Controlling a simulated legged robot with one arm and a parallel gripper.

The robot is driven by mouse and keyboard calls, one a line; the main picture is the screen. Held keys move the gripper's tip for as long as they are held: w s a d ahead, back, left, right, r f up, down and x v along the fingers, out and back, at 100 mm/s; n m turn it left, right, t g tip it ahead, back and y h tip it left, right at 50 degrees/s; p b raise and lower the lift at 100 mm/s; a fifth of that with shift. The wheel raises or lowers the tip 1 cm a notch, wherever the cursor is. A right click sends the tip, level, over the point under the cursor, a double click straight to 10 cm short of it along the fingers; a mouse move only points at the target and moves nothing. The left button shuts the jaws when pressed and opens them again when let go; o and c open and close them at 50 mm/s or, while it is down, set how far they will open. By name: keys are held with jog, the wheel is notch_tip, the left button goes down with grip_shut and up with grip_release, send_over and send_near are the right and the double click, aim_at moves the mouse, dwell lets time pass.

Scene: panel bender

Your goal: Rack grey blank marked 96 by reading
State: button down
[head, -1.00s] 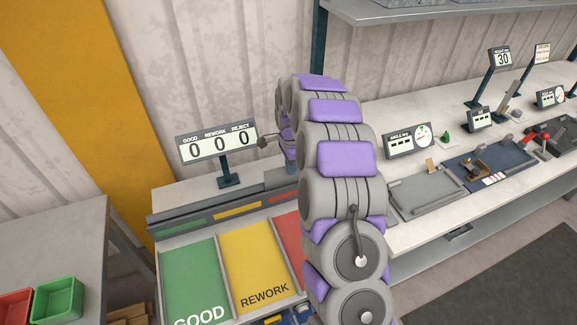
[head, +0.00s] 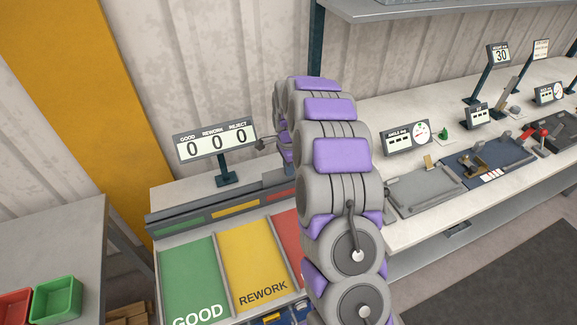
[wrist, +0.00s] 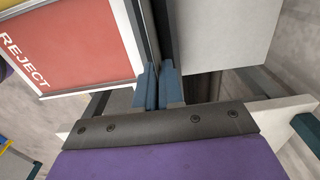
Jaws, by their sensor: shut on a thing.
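My gripper (wrist: 158,72) shows in the wrist view, its blue fingers close together on a thin grey piece (wrist: 153,30) seen nearly edge-on. This looks like a blank; no mark on it is readable. The gripper is just right of the red REJECT bay (wrist: 75,42). In the head view my arm hides the gripper. The green GOOD bay (head: 190,280) and yellow REWORK bay (head: 254,262) lie left of my arm, with the red bay (head: 287,239) partly hidden behind it. The counter display (head: 216,142) reads 0 0 0.
A bench (head: 400,228) on the right carries an angle display (head: 406,139), a grey plate fixture (head: 425,190) and a blue fixture (head: 485,163). A side table (head: 50,235) at left holds green (head: 57,300) and red (head: 16,306) bins. Dark matting covers floor at right.

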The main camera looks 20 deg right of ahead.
jog(key=shift+a+f, duration=0.1)
jog(key=shift+a+f, duration=0.15)
jog(key=shift+a, duration=0.15)
jog(key=shift+d+f, duration=0.2)
jog(key=shift+f, duration=0.15)
jog(key=c, duration=1.2)
grip_release()
jog(key=shift+a, duration=0.1)
notch_tip(320, 180, up, 17)
jog(key=p, duration=0.2)
jog(key=shift+w+r+p, duration=0.1)
jog(key=shift+r+p, duration=0.05)
jog(key=shift+p, duration=0.2)
